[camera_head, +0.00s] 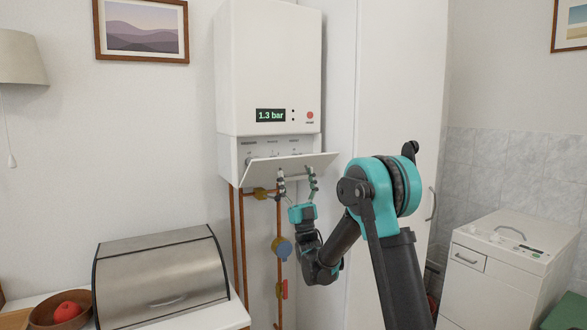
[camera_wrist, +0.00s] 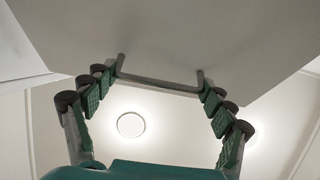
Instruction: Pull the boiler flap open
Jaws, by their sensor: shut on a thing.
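The white boiler (camera_head: 268,70) hangs on the wall, with a display reading 1.3 bar. Its flap (camera_head: 275,168) is tilted outward at the bottom of the boiler, and the control panel (camera_head: 270,145) behind it shows. My gripper (camera_head: 297,178) is below the flap, fingers pointing up at its outer face. In the wrist view the flap (camera_wrist: 200,30) fills the top, and its grey bar handle (camera_wrist: 160,83) lies between the fingertips. My gripper (camera_wrist: 159,86) is shut on the handle, with the fingers at the two ends of the bar.
Copper pipes with valves (camera_head: 281,248) run down below the boiler, close to my gripper. A metal bread box (camera_head: 165,275) and a bowl (camera_head: 62,310) stand at lower left. A tall white cabinet (camera_head: 385,90) is behind my arm. A white appliance (camera_head: 505,265) stands at right.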

